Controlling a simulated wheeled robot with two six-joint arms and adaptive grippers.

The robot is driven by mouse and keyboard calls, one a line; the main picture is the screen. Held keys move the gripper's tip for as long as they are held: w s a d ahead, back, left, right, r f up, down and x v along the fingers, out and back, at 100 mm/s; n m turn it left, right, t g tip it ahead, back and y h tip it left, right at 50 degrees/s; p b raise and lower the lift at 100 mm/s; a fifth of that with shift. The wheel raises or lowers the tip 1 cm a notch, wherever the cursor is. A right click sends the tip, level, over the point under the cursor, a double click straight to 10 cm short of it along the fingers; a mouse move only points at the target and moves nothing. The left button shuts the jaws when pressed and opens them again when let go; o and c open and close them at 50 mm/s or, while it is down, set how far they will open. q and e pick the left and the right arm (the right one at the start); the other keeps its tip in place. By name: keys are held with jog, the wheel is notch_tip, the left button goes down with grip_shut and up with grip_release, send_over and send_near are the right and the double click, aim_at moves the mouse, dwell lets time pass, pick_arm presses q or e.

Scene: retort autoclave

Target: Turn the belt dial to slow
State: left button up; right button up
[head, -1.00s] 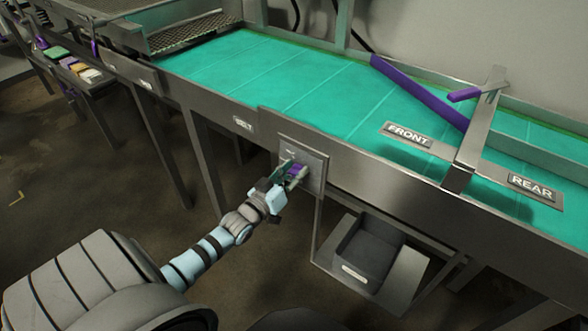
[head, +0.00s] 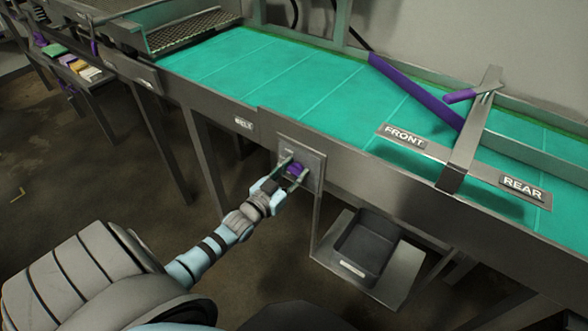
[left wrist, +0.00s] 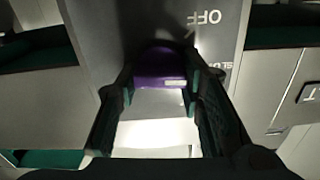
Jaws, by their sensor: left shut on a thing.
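The belt dial (head: 297,169) is a purple knob on a grey metal panel on the front side of the conveyor. It also shows in the left wrist view (left wrist: 160,63), with a pale mark on its near face. My left gripper (head: 292,172) is shut on the dial, one finger on each side of it. In the wrist view, OFF (left wrist: 208,18) reads upside down on the panel; more lettering beside the right finger is partly hidden. I cannot read which setting the dial points to. My right gripper is not in view.
The conveyor's green belt (head: 270,75) runs behind the panel, with a BELT label (head: 243,124) to the left. A purple diverter bar (head: 415,92) and FRONT and REAR signs are at the right. A dark bin (head: 368,252) sits on a low shelf below.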

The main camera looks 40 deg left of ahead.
pick_arm(q)
jog(key=o, duration=1.2)
jog(key=s, duration=1.2)
jog(key=shift+d, duration=0.1)
